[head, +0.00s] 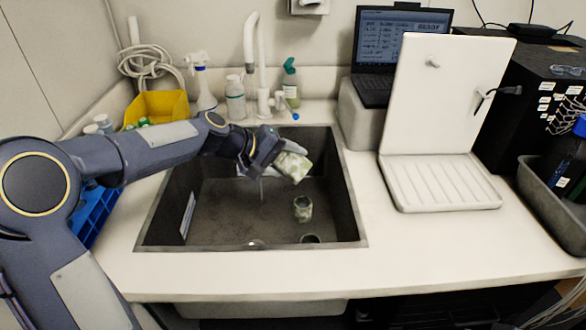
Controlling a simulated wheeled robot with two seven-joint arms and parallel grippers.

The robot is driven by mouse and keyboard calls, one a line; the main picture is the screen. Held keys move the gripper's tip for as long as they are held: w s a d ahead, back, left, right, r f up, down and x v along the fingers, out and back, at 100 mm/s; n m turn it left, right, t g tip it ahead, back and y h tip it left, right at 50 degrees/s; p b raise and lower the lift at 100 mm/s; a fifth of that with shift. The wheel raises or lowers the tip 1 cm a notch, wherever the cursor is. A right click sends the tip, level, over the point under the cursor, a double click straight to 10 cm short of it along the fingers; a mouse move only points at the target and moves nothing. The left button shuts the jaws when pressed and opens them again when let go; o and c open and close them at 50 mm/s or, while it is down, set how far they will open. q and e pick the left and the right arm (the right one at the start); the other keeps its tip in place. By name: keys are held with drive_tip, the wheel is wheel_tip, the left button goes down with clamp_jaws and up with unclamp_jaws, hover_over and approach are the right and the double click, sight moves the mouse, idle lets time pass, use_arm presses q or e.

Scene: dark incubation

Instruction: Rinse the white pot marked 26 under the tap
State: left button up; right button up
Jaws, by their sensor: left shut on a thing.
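My left gripper (264,152) reaches over the sink (225,215) from the left. It is shut on a pale, green-mottled pot (294,166), held tilted above the sink floor, towards the back right. No number can be read on it. A smaller pale, green-stained pot (303,208) stands on the sink floor, and its marking is also unreadable. The white tap (251,45) rises behind the sink, with its spout bent over to the left. My left gripper is in front of and below the tap. My right gripper is not in view.
A spray bottle (202,88), a yellow bin (158,106) and a clear bottle (235,98) stand behind the sink. A white ridged tray (440,183) with an upright panel and a laptop (400,45) are at right. The counter in front is clear.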

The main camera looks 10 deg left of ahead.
use_arm(q)
drive_tip(key=shift+d+r+y, duration=0.1)
drive_tip(key=shift+y, duration=0.2)
drive_tip(key=shift+f, duration=0.3)
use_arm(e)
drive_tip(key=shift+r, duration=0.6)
use_arm(q)
drive_tip(key=shift+r+m+y+p, duration=0.1)
drive_tip(key=shift+m+y+p, duration=0.2)
drive_tip(key=shift+p, duration=0.2)
drive_tip(key=y+p, duration=0.1)
drive_tip(key=p, duration=0.1)
drive_tip(key=m+y+p, duration=0.1)
drive_tip(key=p, duration=0.2)
drive_tip(key=shift+f+t, duration=0.3)
drive_tip(key=shift+f, duration=0.05)
drive_tip(key=shift+f+y+p, duration=0.15)
drive_tip(key=shift+y+p, duration=0.15)
drive_tip(key=shift+y, duration=0.1)
drive_tip(key=shift+f, duration=0.15)
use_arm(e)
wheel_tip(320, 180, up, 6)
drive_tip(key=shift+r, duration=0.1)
